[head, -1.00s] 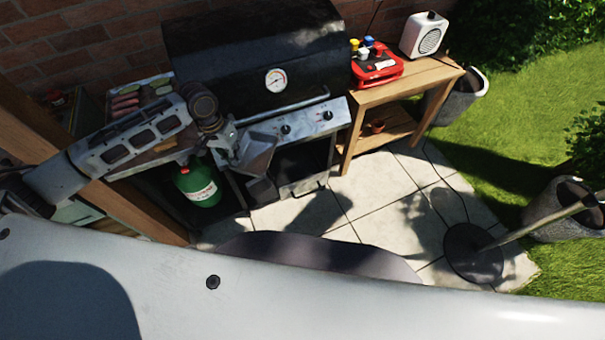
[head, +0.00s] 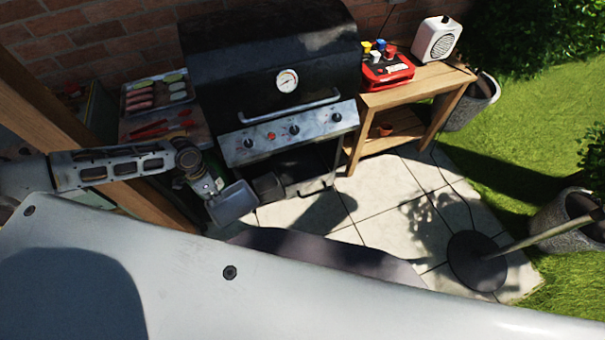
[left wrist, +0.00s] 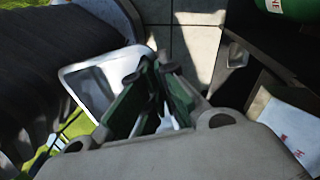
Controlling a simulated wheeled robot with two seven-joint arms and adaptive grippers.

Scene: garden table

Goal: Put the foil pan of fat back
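The foil pan (head: 234,204) is a shallow, silvery rectangular pan. It hangs in the air in front of the lower left of the grill (head: 270,60). My left gripper (head: 212,189) is shut on the pan's edge. In the left wrist view the pan (left wrist: 92,82) sticks out to the left of the fingers (left wrist: 155,95), which close on its near side. I cannot make out any fat in it. Below the grill's control panel is a dark open space (head: 298,165) with a metal rail at its front. My right gripper is not in view.
A dark small box (head: 267,186) is right beside the pan at the grill's lower front. A tray of food (head: 157,106) stands left of the grill. A wooden side table (head: 400,98) stands right, with a red caddy (head: 388,72) and white radio (head: 433,39).

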